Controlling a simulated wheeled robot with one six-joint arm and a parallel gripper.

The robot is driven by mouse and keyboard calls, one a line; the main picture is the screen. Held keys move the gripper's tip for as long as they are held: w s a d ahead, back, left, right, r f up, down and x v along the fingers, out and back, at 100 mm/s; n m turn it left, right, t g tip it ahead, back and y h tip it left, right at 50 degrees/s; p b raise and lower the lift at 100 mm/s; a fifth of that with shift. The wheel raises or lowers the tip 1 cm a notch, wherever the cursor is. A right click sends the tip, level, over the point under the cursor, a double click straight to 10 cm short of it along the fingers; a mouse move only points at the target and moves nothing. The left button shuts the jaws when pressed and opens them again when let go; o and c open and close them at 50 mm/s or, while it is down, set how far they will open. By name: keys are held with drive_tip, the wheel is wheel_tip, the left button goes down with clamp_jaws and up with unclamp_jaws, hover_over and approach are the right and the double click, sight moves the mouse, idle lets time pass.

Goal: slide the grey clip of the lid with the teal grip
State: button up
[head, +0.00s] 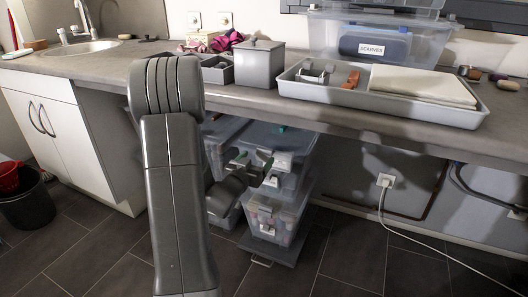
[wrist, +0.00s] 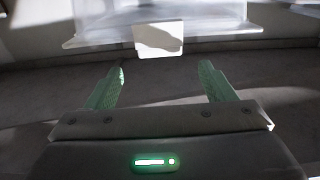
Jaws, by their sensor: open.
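In the head view, clear bins with bluish lids are stacked under the counter. A small teal spot (head: 281,128) on the upper lids may be the teal grip; it is partly hidden. My gripper (head: 252,163) is in front of the stack, its two fingers apart and empty. In the wrist view, my gripper (wrist: 163,84) is open with green fingertips. Beyond the fingertips, a pale rectangular plate (wrist: 159,39) hangs at the rim of a clear bin (wrist: 100,24), apart from the fingers. I cannot tell whether it is the grey clip or a label.
The counter (head: 240,95) overhangs the stack. It bears a grey box (head: 259,66), a grey tray (head: 400,108) and a clear bin marked SCARVES (head: 340,40). A lower bin (head: 275,219) stands on a grey base. A white cable (head: 400,228) crosses the floor at right.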

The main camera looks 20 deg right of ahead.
sight(264, 150)
drive_tip(key=b+x, duration=0.1)
drive_tip(key=x, duration=0.6)
drive_tip(key=shift+w+d, duration=0.15)
drive_tip(key=c, duration=1.4)
drive_tip(key=shift+x, duration=1)
drive_tip(key=o, duration=1.4)
